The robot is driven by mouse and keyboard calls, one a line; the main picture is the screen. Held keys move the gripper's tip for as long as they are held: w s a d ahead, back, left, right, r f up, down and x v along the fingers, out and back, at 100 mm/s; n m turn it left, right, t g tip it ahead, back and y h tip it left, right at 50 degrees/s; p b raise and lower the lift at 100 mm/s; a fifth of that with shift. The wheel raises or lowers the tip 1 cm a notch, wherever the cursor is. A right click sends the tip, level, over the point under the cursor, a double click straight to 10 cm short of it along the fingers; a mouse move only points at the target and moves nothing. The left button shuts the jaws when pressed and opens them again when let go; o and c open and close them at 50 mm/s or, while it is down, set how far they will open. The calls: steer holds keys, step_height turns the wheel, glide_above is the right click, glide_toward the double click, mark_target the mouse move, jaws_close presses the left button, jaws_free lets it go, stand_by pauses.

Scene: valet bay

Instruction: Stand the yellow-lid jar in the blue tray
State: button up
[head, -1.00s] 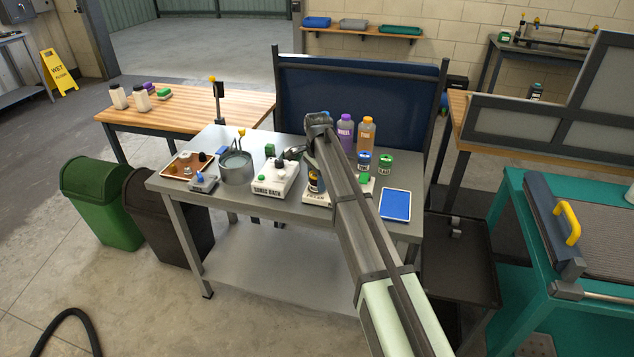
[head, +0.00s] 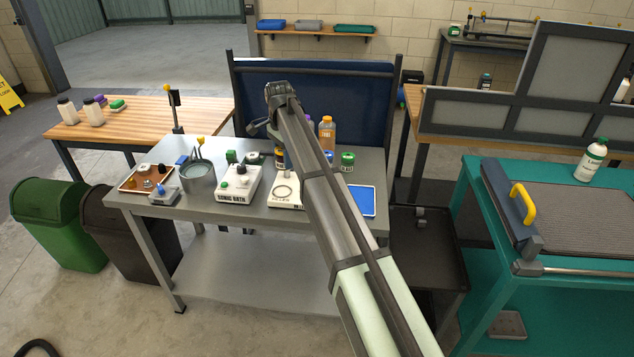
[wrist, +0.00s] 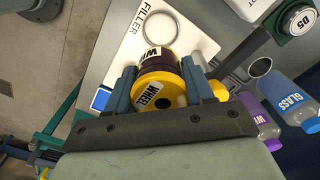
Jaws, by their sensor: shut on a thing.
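The yellow-lid jar (wrist: 155,92) shows its yellow lid and WHEEL label in the wrist view. Its dark body lies beyond the lid. My gripper (wrist: 158,85) is shut on it, one finger on each side. In the head view, part of the jar (head: 280,157) shows left of my arm, seemingly raised above the white filler stand (head: 284,199). My arm hides the fingers there. The blue tray (head: 362,201) lies flat and empty at the bench's right end, partly behind my arm. A blue corner of it (wrist: 100,99) shows in the wrist view.
A green-lid jar (head: 347,161) and an orange bottle (head: 327,132) stand behind the tray. The sonic bath (head: 239,184) is left of the filler. A blue panel (head: 310,85) backs the bench. The filler's ring (wrist: 156,27) is empty.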

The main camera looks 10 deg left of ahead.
steer(key=w+d+f+m, duration=0.2)
steer(key=d, duration=2.3)
steer(key=shift+s+a+f+n, duration=0.15)
steer(key=shift+f+n, duration=0.4)
steer(key=shift+f, duration=2)
steer(key=shift+s+f+n, duration=0.2)
steer(key=shift+f+n, duration=0.35)
steer(key=shift+f, duration=2)
steer(key=shift+f, duration=0.1)
steer(key=o, duration=1.1)
